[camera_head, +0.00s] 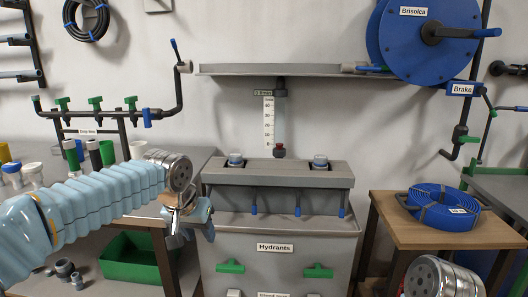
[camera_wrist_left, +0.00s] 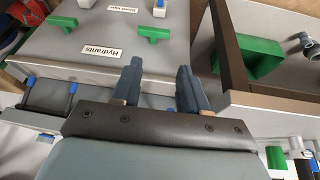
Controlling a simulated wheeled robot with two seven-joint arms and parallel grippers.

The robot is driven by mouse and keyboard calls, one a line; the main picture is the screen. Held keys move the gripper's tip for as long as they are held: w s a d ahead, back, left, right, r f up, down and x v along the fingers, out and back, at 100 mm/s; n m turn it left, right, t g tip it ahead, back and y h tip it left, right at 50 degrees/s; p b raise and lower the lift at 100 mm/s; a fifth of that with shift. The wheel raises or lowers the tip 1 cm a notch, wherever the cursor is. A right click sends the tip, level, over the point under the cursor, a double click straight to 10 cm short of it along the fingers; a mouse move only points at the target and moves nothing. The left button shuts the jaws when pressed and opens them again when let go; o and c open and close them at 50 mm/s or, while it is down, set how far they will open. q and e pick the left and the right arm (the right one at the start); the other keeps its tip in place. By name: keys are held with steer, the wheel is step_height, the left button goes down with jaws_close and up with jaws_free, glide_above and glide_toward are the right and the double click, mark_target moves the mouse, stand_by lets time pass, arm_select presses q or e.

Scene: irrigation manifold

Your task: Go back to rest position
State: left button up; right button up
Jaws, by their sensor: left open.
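My left gripper (camera_head: 193,222) hangs at the end of my blue-sleeved left arm, in front of the left side of the grey Hydrants cabinet (camera_head: 282,262). In the left wrist view its two dark fingers (camera_wrist_left: 158,82) stand apart with nothing between them. The cabinet shows beyond the fingers in that view, with its Hydrants label (camera_wrist_left: 101,46) and a green handle (camera_wrist_left: 85,20). In the head view a metal wrist part of mine shows at the lower right; the right gripper itself is out of the picture.
A green bin (camera_head: 130,258) sits on the lower shelf of the left bench. A wooden table (camera_head: 405,234) at the right bears a blue hose coil (camera_head: 443,206). A blue reel (camera_head: 425,40) hangs above. Several bottles stand on the left bench.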

arm_select(q)
steer(key=s+d+f+g+h, duration=0.1)
steer(key=s+d+f, duration=0.1)
steer(key=f, duration=1.2)
steer(key=s+d+f+g+h, duration=0.1)
steer(key=s+d+f, duration=0.1)
steer(key=f, duration=1.2)
steer(key=s+f+n+g, duration=0.1)
steer(key=s+f+n, duration=0.2)
steer(key=s+f, duration=1.5)
steer(key=shift+s+d+g+h, duration=0.2)
steer(key=shift+s+g+h, duration=0.2)
steer(key=shift+s, duration=0.6)
